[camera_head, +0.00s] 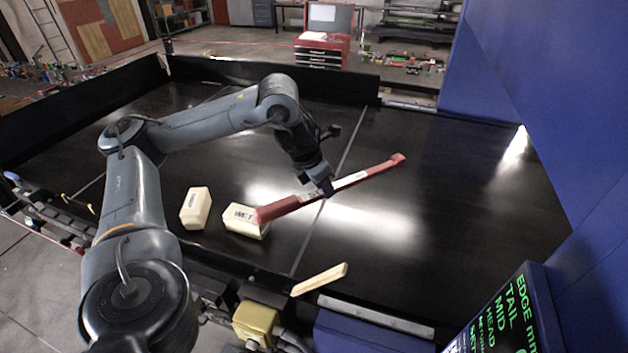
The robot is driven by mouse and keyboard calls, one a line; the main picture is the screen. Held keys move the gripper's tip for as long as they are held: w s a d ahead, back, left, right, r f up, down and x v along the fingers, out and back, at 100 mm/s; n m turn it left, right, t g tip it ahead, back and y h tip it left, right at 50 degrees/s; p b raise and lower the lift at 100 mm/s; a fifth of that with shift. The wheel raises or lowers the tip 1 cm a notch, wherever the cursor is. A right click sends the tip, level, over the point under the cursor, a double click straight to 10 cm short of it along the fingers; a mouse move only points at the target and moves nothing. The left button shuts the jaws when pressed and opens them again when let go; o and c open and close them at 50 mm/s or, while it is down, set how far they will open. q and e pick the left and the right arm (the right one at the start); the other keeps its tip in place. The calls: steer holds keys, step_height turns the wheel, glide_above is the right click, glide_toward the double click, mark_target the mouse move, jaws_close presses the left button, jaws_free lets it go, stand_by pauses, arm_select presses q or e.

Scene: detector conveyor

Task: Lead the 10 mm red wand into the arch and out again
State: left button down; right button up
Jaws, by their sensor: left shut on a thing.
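The red wand (374,172) is a long bar with a pale label near its middle. It is held above the black conveyor belt (420,240), its far end pointing up and right. My left gripper (322,188) is shut on the wand near its middle. The wand's near end overlaps a cream block in the picture; I cannot tell whether they touch. The blue arch (570,120) stands at the right, with a bright light spot under its edge. The wand is to the left of it and outside it. My right gripper is not in view.
Two cream blocks, a left one (195,208) and a lettered one (240,221), sit on the near belt. A cream wedge (320,279) lies by the front edge. A screen with green text (503,318) stands at lower right. Open belt lies between wand and arch.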

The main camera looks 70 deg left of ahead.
arm_select(q)
steer(key=w+d+p, duration=0.1)
steer(key=w+d, duration=1)
steer(key=w, duration=0.4)
steer(key=w+d+p, duration=0.2)
steer(key=w+d, duration=0.8)
steer(key=w, duration=0.5)
steer(key=s+a+b, duration=0.2)
steer(key=s+a, duration=0.9)
steer(key=s, duration=0.5)
steer(key=s+a+b, duration=0.2)
steer(key=s+a, duration=1)
steer(key=s, duration=0.5)
steer(key=shift+b, duration=0.3)
steer(key=shift+r, duration=0.1)
